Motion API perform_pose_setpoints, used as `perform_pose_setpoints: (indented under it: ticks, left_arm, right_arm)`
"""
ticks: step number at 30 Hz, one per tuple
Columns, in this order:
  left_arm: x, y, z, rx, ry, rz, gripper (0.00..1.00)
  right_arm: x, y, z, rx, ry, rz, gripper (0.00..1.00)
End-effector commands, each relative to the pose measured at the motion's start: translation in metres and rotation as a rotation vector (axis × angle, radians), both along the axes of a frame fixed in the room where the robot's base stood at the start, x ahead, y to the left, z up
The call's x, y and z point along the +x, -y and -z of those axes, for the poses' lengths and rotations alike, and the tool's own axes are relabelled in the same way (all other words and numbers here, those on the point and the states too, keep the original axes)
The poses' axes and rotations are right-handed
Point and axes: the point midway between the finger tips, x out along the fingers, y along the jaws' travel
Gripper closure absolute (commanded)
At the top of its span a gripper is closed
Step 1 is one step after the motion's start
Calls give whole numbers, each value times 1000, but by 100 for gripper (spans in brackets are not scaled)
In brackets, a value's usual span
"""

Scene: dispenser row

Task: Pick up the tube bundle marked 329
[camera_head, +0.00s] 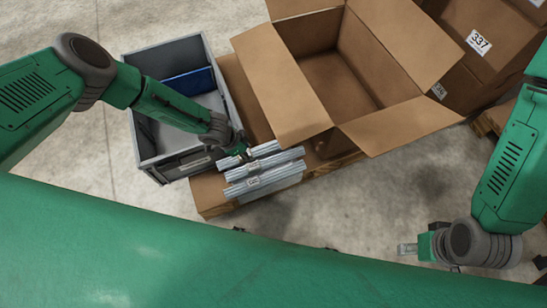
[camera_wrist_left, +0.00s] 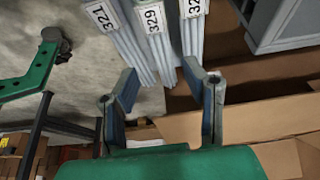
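Three pale grey tube bundles lie side by side, each with a white label. In the left wrist view, the bundle marked 329 (camera_wrist_left: 161,50) is in the middle, between the bundle marked 321 (camera_wrist_left: 126,42) and a third bundle (camera_wrist_left: 193,38) whose label is cut off. In the head view, the middle bundle (camera_head: 280,170) lies among them at the pallet's front. My left gripper (camera_head: 243,155) is at the bundles' left ends. In its wrist view, my left gripper (camera_wrist_left: 164,76) is open, fingers apart, with nothing clasped. My right gripper (camera_head: 412,248) is far right, away from the bundles; its finger opening is unclear.
A grey bin (camera_head: 147,134) with a blue item inside stands left of the bundles. A large open cardboard box (camera_head: 290,92) stands behind them on a wooden pallet (camera_head: 212,196). More boxes (camera_head: 465,65) are stacked back right. Concrete floor is clear in front.

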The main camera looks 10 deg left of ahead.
Motion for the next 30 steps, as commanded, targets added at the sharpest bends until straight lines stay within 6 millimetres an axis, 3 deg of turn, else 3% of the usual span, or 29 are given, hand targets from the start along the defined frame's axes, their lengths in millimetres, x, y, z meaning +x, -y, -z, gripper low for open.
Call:
perform_pose_setpoints:
  ticks: [12,25,30]
  left_arm:
    - [13,19,63,-3,3,7,61]
    - [19,29,82,-4,2,6,61]
    - [22,35,99,-3,2,8,61]
  right_arm:
    - [-1,1,59,0,-1,1,60]
    - [0,1,82,0,0,0,60]
    - [-1,1,105,0,0,0,60]
